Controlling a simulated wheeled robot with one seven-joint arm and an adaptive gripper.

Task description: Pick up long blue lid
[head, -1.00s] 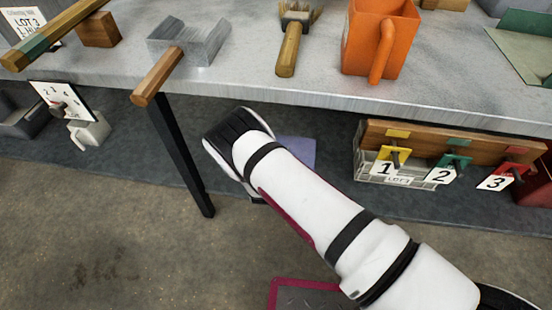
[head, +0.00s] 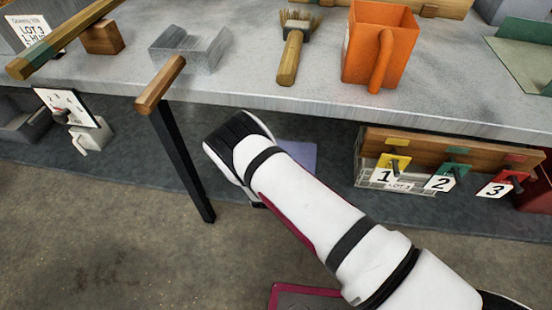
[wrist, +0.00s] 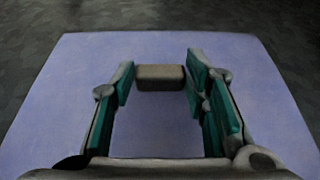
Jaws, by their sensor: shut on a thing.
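The long blue lid is a flat lavender-blue panel (wrist: 160,45) that fills most of the wrist view, with a small grey-brown block-shaped handle (wrist: 160,78) on it. My gripper (wrist: 160,86) has teal-padded fingers on either side of this handle and is shut on it. In the head view only a corner of the lid (head: 300,155) shows beyond my white arm, below the tabletop. The arm hides the gripper and the rest of the lid there. I cannot tell whether the lid is lifted off what lies under it.
An orange pitcher (head: 364,48) and a brush (head: 290,58) stand and lie above. A wooden rack with numbered tags (head: 440,146) is at the right.

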